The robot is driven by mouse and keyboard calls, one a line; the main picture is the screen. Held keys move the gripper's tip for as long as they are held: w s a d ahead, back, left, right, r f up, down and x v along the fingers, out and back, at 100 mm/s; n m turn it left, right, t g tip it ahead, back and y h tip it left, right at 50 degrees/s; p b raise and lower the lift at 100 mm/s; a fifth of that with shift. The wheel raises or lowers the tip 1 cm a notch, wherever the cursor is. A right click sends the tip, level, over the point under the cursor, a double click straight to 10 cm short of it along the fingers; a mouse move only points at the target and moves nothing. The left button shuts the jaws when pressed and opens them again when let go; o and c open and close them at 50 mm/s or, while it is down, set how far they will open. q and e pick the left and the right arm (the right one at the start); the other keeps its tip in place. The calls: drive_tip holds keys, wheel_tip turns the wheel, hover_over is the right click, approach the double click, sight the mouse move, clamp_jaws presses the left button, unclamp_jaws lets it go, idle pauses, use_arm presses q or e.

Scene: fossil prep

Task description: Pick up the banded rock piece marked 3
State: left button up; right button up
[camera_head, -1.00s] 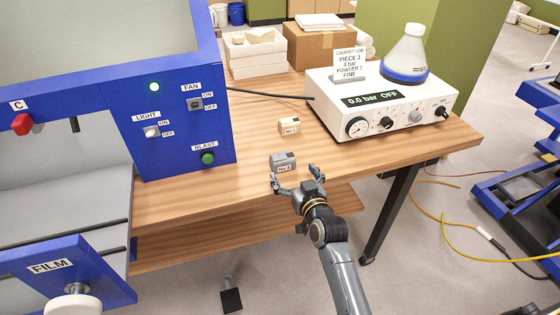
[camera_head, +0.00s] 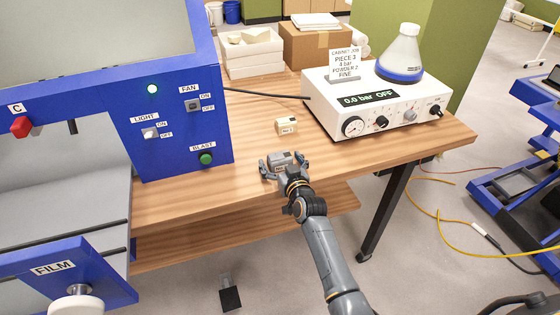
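A small grey rock piece (camera_head: 279,161) lies on the wooden table near its front edge. Its label is too small to read for sure and is now mostly covered. My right gripper (camera_head: 285,167) is open, with one finger on each side of this grey piece. Whether the fingers touch it, I cannot tell. A cream piece (camera_head: 287,125) with a label that looks like No.1 lies farther back on the table.
The blue cabinet (camera_head: 180,110) with switches stands at the left. A white control box (camera_head: 385,105) reading 0.0 bar OFF, with a bottle (camera_head: 401,55) and a job card (camera_head: 345,63), stands at the right. A cable (camera_head: 262,94) crosses the table behind the pieces.

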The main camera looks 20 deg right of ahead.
drive_tip(key=c, duration=1.4)
drive_tip(key=shift+r, duration=0.2)
